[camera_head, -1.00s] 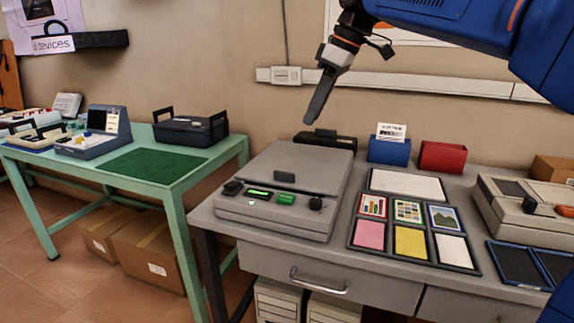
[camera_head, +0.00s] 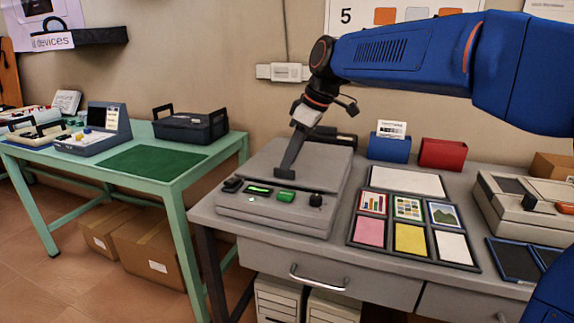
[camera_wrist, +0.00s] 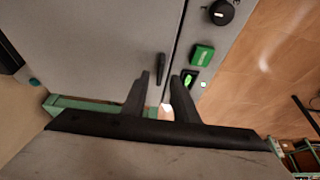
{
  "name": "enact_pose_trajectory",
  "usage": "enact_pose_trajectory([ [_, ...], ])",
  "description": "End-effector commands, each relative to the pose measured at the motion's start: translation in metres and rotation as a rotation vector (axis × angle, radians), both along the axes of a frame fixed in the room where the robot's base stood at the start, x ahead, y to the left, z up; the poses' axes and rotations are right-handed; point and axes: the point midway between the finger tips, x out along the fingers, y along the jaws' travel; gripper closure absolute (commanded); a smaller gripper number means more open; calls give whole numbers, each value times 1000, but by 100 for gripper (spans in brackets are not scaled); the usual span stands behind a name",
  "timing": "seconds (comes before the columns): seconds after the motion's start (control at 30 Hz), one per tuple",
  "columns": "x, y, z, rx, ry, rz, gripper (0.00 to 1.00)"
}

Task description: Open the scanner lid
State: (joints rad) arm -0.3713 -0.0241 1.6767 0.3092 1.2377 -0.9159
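The grey scanner (camera_head: 262,208) sits at the left end of the grey desk, its flat lid (camera_head: 325,165) closed. My gripper (camera_head: 284,174) is lowered to the front middle of the lid, where its fingers cover the lid's dark handle in the head view. In the wrist view, the handle (camera_wrist: 160,68) shows as a short dark bar on the lid near the seam. The two fingers of my gripper (camera_wrist: 158,80) stand apart, one on each side of the handle's line. Whether they touch it is unclear.
A tray of cards (camera_head: 385,233) lies just right. Blue (camera_head: 389,150) and red (camera_head: 442,154) boxes stand behind. A green table (camera_head: 225,150) is at left.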

Motion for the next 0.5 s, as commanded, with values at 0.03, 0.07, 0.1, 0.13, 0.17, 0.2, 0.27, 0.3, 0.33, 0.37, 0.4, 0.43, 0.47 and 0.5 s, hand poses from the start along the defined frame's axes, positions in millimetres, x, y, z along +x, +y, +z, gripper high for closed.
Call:
enact_pose_trajectory([
  [0.03, 0, 3, -7, 0, 2, 1, 73],
  [0.07, 1, 4, -10, -1, 1, 0, 73],
  [0.1, 2, 6, -14, -1, 1, 0, 73],
  [0.13, 2, 7, -17, -1, 1, 1, 73],
  [0.17, 2, 8, -19, -1, 1, 1, 73],
  [0.2, 3, 9, -21, 0, 1, 1, 73],
  [0.27, 3, 10, -25, 0, 0, 1, 73],
  [0.3, 3, 10, -26, 0, 0, 1, 73],
  [0.33, 3, 11, -27, 0, 0, 0, 73],
  [0.37, 3, 11, -27, 0, 0, 0, 73],
  [0.4, 4, 11, -28, 0, 0, 0, 73],
  [0.43, 4, 11, -28, 0, 0, 0, 73],
  [0.47, 4, 11, -28, 0, 0, 0, 73],
  [0.5, 4, 11, -28, 0, 0, 0, 73],
])
